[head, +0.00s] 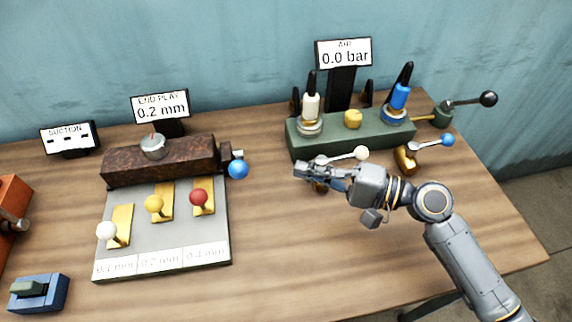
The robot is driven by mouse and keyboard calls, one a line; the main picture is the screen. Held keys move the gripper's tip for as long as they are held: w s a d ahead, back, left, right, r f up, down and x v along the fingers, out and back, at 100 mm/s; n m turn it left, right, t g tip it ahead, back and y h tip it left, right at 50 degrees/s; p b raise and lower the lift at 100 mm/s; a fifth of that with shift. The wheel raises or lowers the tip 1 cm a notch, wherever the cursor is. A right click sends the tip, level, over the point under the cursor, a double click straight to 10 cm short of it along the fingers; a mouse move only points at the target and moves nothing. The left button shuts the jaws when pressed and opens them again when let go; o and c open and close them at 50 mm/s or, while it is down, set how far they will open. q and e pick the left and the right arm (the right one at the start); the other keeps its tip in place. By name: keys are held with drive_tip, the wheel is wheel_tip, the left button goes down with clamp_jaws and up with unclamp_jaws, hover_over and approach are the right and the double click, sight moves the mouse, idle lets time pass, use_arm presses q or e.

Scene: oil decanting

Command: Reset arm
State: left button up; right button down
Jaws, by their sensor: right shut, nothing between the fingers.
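My right arm comes in from the lower right. Its gripper (305,173) is shut and empty, above the table in front of the green block. A lever with a white ball knob (361,153) stands right behind the gripper, and its base is partly hidden by it; I cannot tell whether they touch. A brass lever with a blue ball knob (447,140) stands to the right of my wrist. My left gripper is not in the picture.
The green block (350,137) carries white and blue fittings and the "0.0 bar" display (343,53). A grey plate (165,245) with white, yellow and red knobs lies left, before a rusty block (160,163). A blue box (39,294) sits front left. Front-centre wood (310,260) is clear.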

drive_tip(key=shift+s+d, duration=0.15)
drive_tip(key=shift+d, duration=0.2)
drive_tip(key=shift+r, duration=0.2)
